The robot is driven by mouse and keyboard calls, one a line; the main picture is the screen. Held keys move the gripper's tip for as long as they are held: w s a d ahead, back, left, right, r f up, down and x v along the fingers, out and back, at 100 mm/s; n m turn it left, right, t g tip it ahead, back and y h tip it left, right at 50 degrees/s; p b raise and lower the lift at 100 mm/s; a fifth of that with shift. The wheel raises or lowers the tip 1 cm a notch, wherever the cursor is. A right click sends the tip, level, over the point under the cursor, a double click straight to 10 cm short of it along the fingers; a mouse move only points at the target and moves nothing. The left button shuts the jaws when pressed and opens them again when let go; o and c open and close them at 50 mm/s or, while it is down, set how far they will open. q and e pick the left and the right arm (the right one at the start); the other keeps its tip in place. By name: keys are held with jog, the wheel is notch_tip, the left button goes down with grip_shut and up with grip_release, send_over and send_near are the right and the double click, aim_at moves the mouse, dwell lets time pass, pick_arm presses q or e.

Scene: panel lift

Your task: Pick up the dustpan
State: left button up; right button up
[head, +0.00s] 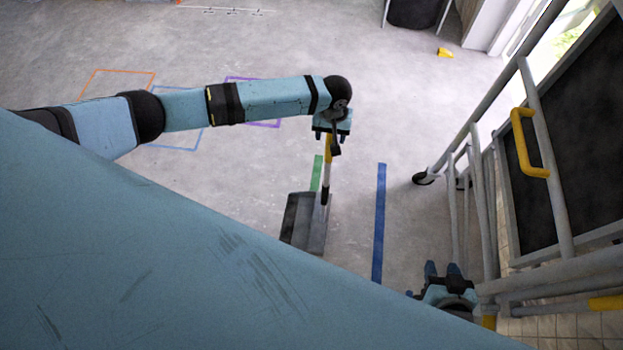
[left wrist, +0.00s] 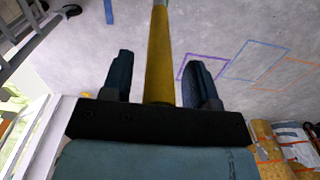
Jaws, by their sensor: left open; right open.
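The dustpan (head: 297,216) stands on the grey floor near the middle of the head view, a dark grey pan with a long upright handle. My left gripper (head: 333,146) is at the upper end of this handle. In the left wrist view, the yellow part of the handle (left wrist: 160,45) runs between the two open fingers of my left gripper (left wrist: 160,72). Gaps show on both sides, so the fingers are not closed on it. My right gripper (head: 443,269) is open and empty at the lower right, beside a metal frame.
A wheeled metal frame (head: 540,150) with a dark panel (head: 570,130) and yellow handle (head: 524,145) fills the right side. A blue floor strip (head: 379,220) lies right of the dustpan, a green strip (head: 316,172) behind it. The floor beyond is mostly clear.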

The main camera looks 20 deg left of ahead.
pick_arm(q)
jog(key=shift+f, duration=0.15)
grip_shut()
dwell(0.4)
